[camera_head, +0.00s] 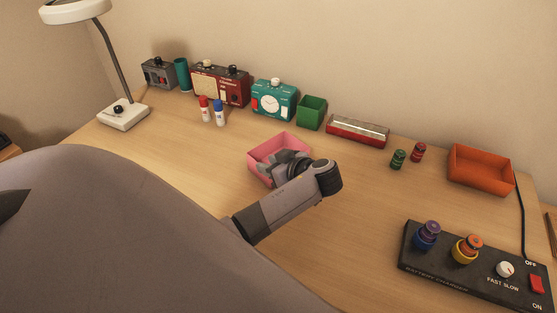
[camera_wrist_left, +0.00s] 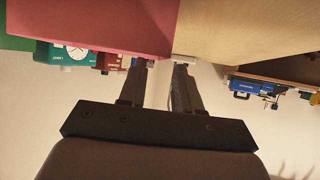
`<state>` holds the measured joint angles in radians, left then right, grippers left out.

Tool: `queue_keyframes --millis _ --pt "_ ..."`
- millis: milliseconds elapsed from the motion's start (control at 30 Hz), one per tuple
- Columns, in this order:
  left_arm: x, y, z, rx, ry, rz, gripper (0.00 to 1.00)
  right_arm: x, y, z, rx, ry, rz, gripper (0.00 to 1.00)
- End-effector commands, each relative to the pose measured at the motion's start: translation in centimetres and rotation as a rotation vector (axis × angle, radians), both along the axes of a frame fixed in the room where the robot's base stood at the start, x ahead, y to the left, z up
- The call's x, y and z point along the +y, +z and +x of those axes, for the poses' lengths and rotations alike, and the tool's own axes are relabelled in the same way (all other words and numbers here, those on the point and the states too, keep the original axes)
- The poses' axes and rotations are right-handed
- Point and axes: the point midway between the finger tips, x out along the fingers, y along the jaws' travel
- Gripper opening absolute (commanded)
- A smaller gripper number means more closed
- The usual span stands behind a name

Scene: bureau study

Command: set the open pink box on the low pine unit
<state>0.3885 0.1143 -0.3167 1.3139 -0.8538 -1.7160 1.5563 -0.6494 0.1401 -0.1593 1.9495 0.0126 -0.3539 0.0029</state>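The open pink box (camera_head: 262,152) stands on the desk, near the middle of the head view. My left gripper (camera_head: 272,168) reaches over its near right side and hides part of the box. In the left wrist view the pink box (camera_wrist_left: 95,22) fills the upper left, close to the fingertips (camera_wrist_left: 165,62). The two fingers are apart with a visible gap; I cannot tell whether they touch a box wall. My right gripper does not show. I cannot identify the low pine unit for certain; a wooden piece (camera_wrist_left: 275,73) with blue things shows at the right of the wrist view.
Clear desk lies right of the pink box.

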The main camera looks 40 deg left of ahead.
Motion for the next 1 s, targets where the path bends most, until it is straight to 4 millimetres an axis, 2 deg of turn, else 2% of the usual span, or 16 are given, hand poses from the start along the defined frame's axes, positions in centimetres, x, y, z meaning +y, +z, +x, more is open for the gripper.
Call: queue_keyframes --millis 333,633,667,700,767,1000 --pt "4.2 -2.4 0.2 0.002 -0.001 0.004 0.33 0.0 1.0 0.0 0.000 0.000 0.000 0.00" --pt "4.6 -2.8 0.3 0.000 -0.004 0.001 0.33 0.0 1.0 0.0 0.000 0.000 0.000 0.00" --pt "4.6 -2.8 0.3 0.000 -0.004 0.001 0.30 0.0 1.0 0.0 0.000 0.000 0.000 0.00" --pt "4.6 -2.8 0.3 0.000 -0.004 0.001 0.17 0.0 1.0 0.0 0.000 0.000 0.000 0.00" --pt "4.6 -2.8 0.3 0.000 -0.004 0.001 0.00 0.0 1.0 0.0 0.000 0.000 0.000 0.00" --pt "4.6 -2.8 0.3 -0.001 -0.003 0.002 0.00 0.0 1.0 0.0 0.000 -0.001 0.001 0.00"
